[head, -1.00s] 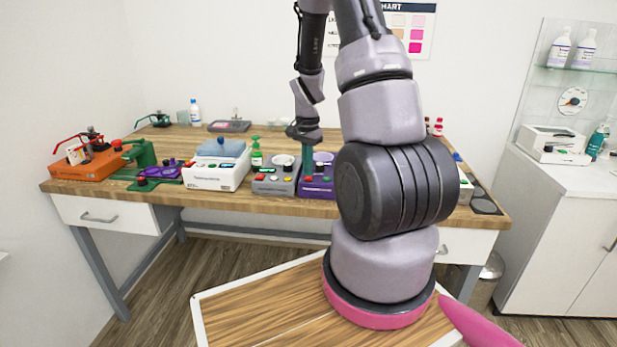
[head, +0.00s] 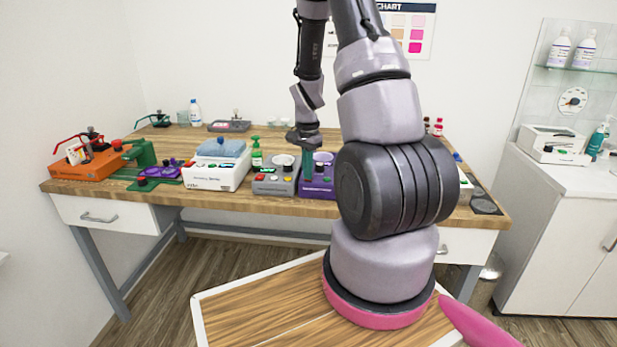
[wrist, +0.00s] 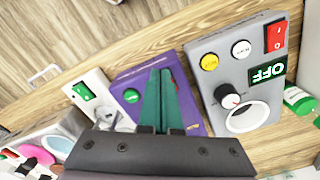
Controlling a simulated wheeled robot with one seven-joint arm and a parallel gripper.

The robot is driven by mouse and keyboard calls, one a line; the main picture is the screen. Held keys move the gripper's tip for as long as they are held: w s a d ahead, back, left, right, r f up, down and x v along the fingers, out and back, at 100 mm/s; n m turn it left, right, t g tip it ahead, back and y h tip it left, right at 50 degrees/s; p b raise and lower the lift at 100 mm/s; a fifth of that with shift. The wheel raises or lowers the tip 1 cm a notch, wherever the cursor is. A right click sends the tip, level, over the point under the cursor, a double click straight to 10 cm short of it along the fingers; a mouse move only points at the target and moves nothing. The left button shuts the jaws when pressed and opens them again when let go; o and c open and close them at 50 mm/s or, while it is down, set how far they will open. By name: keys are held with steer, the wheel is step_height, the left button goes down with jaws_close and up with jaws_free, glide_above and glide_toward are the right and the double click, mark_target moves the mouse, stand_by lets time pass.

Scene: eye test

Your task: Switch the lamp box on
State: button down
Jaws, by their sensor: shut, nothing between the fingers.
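A grey box (head: 275,182) stands at the front of the bench. In the wrist view the grey box (wrist: 205,52) has a red rocker switch (wrist: 276,37), yellow and white buttons, a black knob, a round white part and a dark green plate reading OFF. A purple box (head: 318,188) stands right beside it; it also shows in the wrist view (wrist: 130,77), with a green button. Neither box is clearly named as the lamp box. My gripper (wrist: 167,72) has teal fingers, shut and empty, over the purple box, hiding much of its top. Whether the tips touch it I cannot tell.
My arm hides the bench right of the purple box.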

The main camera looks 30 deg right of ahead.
steer(key=shift+f, duration=0.15)
step_height(320, 180, up, 7)
stand_by(0.9)
stand_by(0.4)
